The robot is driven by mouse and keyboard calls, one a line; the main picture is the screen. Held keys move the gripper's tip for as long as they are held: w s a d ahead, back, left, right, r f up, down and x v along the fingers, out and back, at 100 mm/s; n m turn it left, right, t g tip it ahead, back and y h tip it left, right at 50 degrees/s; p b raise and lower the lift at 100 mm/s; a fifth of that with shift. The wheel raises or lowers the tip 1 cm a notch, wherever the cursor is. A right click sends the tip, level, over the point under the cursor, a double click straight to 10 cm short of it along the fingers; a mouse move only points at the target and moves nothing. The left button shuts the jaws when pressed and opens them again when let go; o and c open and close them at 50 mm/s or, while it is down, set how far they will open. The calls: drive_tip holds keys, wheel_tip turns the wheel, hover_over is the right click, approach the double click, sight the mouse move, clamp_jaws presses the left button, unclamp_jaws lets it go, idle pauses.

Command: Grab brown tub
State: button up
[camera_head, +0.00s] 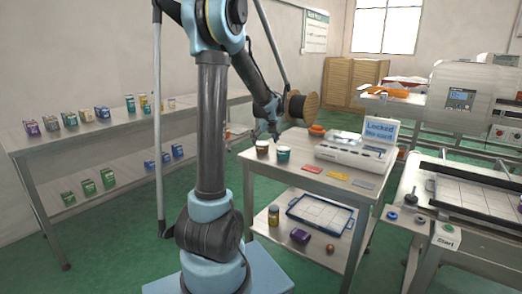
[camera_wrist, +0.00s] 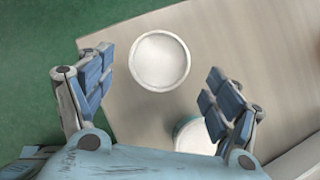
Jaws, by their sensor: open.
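The brown tub (camera_head: 262,148), with a pale top, stands upright on the upper shelf of the middle table, near its left end. In the wrist view, a round white top (camera_wrist: 160,60), which looks like that tub's, lies ahead of and between my fingers, with clear space on both sides. My gripper (camera_head: 266,131) is above the tubs, pointing down; in the wrist view it is open and empty (camera_wrist: 155,95). A teal tub (camera_head: 283,154) stands just right of the brown one. Its top (camera_wrist: 192,137) is partly hidden by my right finger.
A white device with a "Locked" screen (camera_head: 380,131) and coloured cards (camera_head: 338,175) share the tabletop. A blue-rimmed tray (camera_head: 320,215) and jar (camera_head: 273,215) are on the lower shelf. Small boxes line the left shelves (camera_head: 130,125). Green floor is open between.

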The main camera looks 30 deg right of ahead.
sight(263, 143)
drive_tip(key=shift+x, duration=2.75)
drive_tip(key=shift+c, duration=0.5)
drive_tip(key=c, duration=1.2)
